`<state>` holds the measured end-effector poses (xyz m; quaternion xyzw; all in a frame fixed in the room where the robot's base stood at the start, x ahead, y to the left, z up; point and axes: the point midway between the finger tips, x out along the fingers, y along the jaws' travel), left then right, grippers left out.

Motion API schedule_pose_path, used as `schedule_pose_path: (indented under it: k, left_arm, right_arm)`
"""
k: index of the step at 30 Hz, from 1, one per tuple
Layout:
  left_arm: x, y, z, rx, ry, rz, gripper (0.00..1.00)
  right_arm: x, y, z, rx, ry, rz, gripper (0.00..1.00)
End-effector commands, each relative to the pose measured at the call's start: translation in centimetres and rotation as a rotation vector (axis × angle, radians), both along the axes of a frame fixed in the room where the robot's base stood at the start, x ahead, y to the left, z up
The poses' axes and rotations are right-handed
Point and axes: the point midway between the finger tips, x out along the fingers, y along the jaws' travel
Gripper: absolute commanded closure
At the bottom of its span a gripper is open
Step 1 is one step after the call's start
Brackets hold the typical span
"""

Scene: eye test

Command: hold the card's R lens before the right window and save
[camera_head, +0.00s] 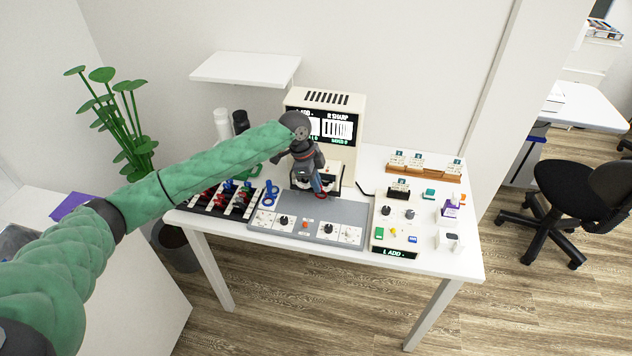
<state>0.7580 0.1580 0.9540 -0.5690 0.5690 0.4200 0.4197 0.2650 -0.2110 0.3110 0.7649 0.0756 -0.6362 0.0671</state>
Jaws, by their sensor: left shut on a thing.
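My left gripper (319,188) is shut in front of the white machine (348,101), over the back of the grey panel (345,212). It seems to hold a small red-rimmed lens (321,196), mostly hidden by the fingers. The machine's screen (340,127) reads "R SHARP" on its right half; my wrist covers part of the left half. The machine's windows are hidden or too small to tell apart. A small card (399,187) stands in a dark holder on the white console (384,230), too small to read. The console's display (394,252) reads "L ADD". My right gripper is not in view.
A dark lens tray (200,205) with red, blue and green pieces is at the table's left; a blue-rimmed lens (268,193) stands beside it. A wooden rack (426,171) of cards stands at the back right.

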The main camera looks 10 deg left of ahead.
Motion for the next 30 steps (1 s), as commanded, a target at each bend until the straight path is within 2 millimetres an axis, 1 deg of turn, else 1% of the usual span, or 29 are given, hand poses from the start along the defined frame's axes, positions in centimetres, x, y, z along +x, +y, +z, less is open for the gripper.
schedule_pose_path:
  k: [1,3,5,30]
  left_arm:
    - [0.00,-0.01,0.00,0.000,0.000,0.000,1.00]
    - [0.00,-0.01,0.00,0.000,0.000,0.000,1.00]
    - [0.00,-0.01,0.01,0.000,0.000,0.000,1.00]
    - [0.00,0.00,0.01,0.000,0.000,0.000,1.00]
  right_arm:
    - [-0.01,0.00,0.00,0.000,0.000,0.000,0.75]
    - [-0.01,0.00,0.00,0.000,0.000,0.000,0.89]
    - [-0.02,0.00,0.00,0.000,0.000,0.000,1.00]
    - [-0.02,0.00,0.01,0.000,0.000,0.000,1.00]
